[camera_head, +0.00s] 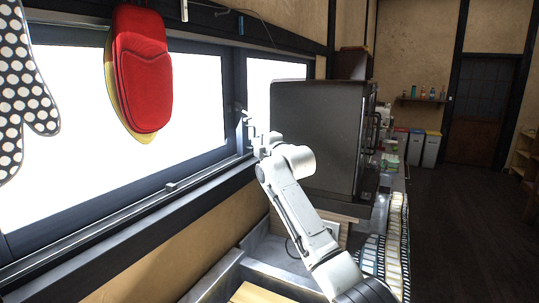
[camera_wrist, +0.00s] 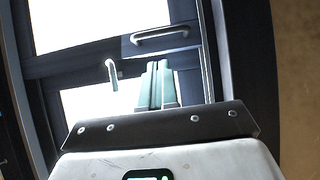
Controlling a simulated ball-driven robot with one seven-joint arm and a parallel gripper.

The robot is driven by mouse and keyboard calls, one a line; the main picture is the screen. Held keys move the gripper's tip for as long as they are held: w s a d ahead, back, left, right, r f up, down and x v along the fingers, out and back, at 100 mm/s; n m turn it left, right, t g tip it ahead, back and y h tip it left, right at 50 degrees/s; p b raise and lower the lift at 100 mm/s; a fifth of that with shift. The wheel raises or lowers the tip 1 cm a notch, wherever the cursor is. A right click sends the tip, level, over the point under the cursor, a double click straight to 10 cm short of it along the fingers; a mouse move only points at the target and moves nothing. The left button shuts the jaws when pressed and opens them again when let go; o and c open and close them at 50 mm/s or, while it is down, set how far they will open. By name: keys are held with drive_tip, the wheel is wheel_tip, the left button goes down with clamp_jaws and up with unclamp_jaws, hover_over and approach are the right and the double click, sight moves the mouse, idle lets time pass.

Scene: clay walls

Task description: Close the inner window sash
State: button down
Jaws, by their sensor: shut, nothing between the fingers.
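The window (camera_head: 140,190) has dark sash frames and bright white panes along the left wall. Two upright frame members (camera_head: 235,100) stand close together near its far end; I cannot tell for sure which sash is the inner one. My gripper (camera_wrist: 157,66) is shut and empty, its pale green fingers pointing at the window. In the wrist view a horizontal metal bar handle (camera_wrist: 160,36) is on the dark frame beyond the fingertips, and a second, smaller handle (camera_wrist: 111,74) is to their left. I see no clear contact. In the head view my wrist partly hides the fingers near the frame.
A large dark box-shaped appliance (camera_head: 318,135) stands right beside my arm. A red oven mitt (camera_head: 138,70) and a polka-dot mitt (camera_head: 20,95) hang before the window. A sill (camera_head: 130,235) runs below it. The floor (camera_head: 465,230) at right is open.

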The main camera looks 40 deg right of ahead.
drive_tip(key=a+b+v, duration=0.1)
drive_tip(key=v, duration=0.7)
drive_tip(key=shift+w+f, duration=0.2)
drive_tip(key=shift+f, duration=0.1)
